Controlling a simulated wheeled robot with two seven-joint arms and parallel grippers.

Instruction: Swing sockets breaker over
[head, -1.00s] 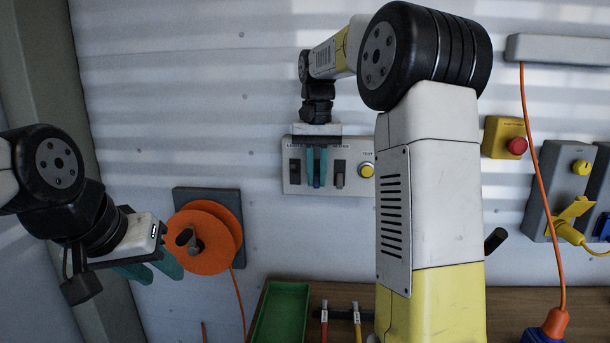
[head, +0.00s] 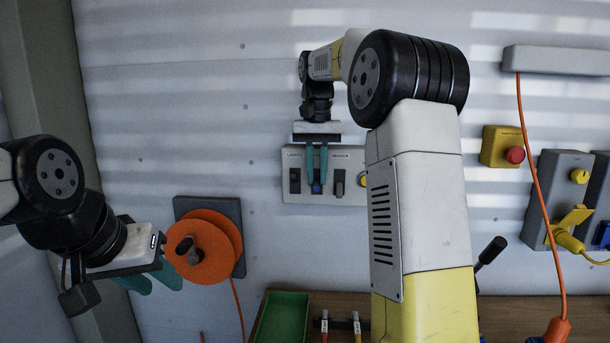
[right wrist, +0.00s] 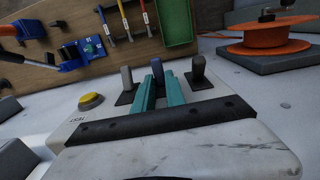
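A grey breaker panel (head: 325,198) on the wall carries a dark lever (head: 295,181), a blue middle lever (head: 316,188) and a grey lever (head: 339,183). The middle label is hidden by my right gripper (head: 317,172). Its teal fingers have a narrow gap and their tips are at the blue lever. In the right wrist view, the blue lever (right wrist: 169,80) shows beside the fingertips, partly covered; whether they grip it is unclear. My left gripper (head: 152,282) is open and empty, left of the panel.
A yellow test button (right wrist: 91,100) sits beside the grey lever. An orange reel (head: 214,252) is on the wall near my left gripper. A red emergency button (head: 515,155) is at the right. A green tray (head: 282,318) lies below. My right arm hides part of the wall.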

